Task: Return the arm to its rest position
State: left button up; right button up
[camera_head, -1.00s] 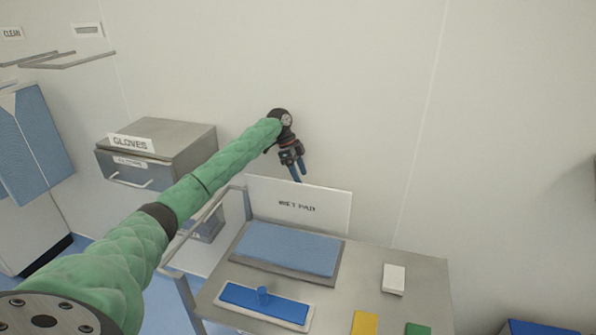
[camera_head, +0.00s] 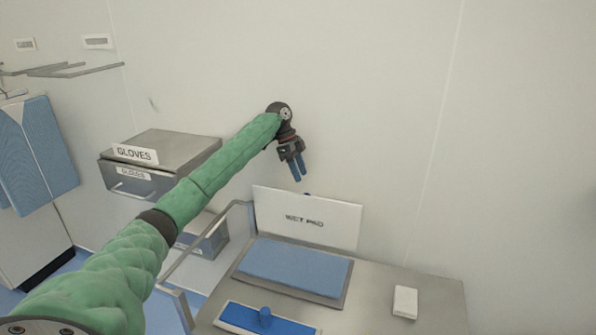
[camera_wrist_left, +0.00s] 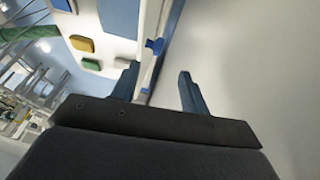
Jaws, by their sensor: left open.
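My left arm, in a green sleeve, stretches from the lower left to the middle of the head view. Its left gripper (camera_head: 298,171) hangs in front of the wall, above the "WET PAD" sign (camera_head: 305,222), fingers pointing down. In the left wrist view the two blue fingers (camera_wrist_left: 158,92) stand apart with nothing between them. My right gripper does not show.
A metal "GLOVES" box (camera_head: 160,160) is at the left, with hanging blue garments (camera_head: 40,155) beyond. The wall above the table is bare.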

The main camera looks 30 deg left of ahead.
pick_arm(q)
jog(key=shift+w+a+r, duration=0.1)
jog(key=shift+w+r, duration=0.05)
jog(key=shift+r, duration=0.55)
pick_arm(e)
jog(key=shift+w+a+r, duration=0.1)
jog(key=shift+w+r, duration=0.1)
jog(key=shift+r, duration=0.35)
pick_arm(q)
jog(key=shift+r, duration=0.1)
